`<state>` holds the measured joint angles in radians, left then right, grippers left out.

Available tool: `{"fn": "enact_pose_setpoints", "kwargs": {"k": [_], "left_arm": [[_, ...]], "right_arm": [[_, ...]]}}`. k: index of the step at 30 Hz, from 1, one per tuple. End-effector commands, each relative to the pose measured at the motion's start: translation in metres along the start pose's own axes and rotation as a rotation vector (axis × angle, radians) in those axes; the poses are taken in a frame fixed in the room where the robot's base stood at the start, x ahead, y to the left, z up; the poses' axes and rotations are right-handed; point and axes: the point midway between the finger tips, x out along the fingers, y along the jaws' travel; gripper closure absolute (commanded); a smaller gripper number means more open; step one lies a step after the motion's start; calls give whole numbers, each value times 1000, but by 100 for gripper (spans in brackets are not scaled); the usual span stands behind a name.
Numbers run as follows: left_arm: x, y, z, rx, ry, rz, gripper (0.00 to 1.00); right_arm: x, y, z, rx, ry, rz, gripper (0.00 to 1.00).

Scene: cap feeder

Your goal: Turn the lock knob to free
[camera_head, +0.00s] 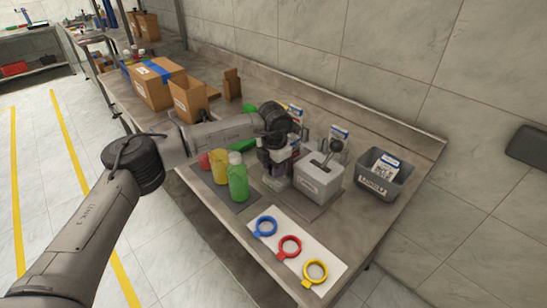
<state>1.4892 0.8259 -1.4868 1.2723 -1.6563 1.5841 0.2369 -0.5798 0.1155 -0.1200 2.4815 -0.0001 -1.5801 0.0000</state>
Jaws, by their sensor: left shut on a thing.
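The cap feeder appears to be the grey box (320,178) on the bench, with a label on its front and a slotted top. A dark ball-topped lever (335,147) stands on it. My left gripper (275,172) points down just left of the box, over a small grey block (278,184). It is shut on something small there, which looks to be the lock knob. The gripper hides the knob, so its angle cannot be read. My right gripper is not in view.
Red, yellow and green bottles (238,180) stand close left of the gripper. A white sheet (262,242) with blue, red and yellow rings lies in front. A grey bin (378,178) with packets stands right. Cardboard boxes (158,84) stand at the back left.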

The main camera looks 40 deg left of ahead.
Motion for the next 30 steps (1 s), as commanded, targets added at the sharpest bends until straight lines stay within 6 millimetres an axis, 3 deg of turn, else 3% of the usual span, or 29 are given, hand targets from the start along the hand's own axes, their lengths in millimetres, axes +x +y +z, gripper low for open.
{"fn": "enact_pose_setpoints", "kwargs": {"k": [3,15,16,18,23,30], "left_arm": [[-3,0,0,64,-1,0,90],[0,0,0,92,-4,0,90],[0,0,0,92,-4,0,64],[0,0,0,92,-4,0,57],[0,0,0,91,-4,0,42],[-1,0,0,90,-3,0,41]], "right_arm": [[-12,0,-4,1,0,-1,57],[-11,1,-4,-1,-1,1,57],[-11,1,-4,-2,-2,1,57],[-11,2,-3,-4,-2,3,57],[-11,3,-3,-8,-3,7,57],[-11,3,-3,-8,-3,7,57]]}}
